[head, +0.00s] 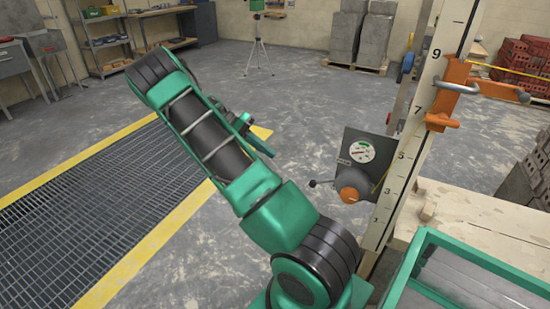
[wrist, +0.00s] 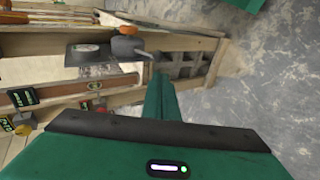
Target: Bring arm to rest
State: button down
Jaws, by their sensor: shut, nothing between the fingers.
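My green and black arm rises from the bottom of the head view, leaning up and to the left in a bent pose. My gripper (wrist: 161,78) shows in the wrist view with its green fingers together and nothing between them. In the head view the hand is mostly hidden behind the arm. The fingertips point toward a wooden frame (wrist: 185,42) with a grey box and an orange knob (wrist: 127,31) on it; I cannot tell the gap between them.
To my right stand a marked post (head: 415,140) with an orange clamp (head: 447,95), a dial box (head: 362,160) with an orange knob, a wooden bench (head: 480,215) and a green-rimmed tub (head: 430,236). A yellow-edged floor grate (head: 85,200) lies left. Open concrete floor lies beyond.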

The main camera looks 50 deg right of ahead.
jog(key=shift+w+a+r, duration=0.1)
jog(key=shift+w+r, duration=0.05)
jog(key=shift+w, duration=0.2)
dwell(0.4)
jog(key=s+a+r+n+t+y, duration=0.3)
jog(key=s+a+r+n+t, duration=0.15)
jog(key=s+r, duration=0.6)
jog(key=s+a+r+n+t+y, duration=0.1)
jog(key=s+a+n+t, duration=0.3)
jog(key=s+a, duration=0.9)
jog(key=a+t, duration=0.2)
jog(key=shift+a+r, duration=0.3)
jog(key=shift+r, duration=0.05)
jog(key=shift+t, duration=0.25)
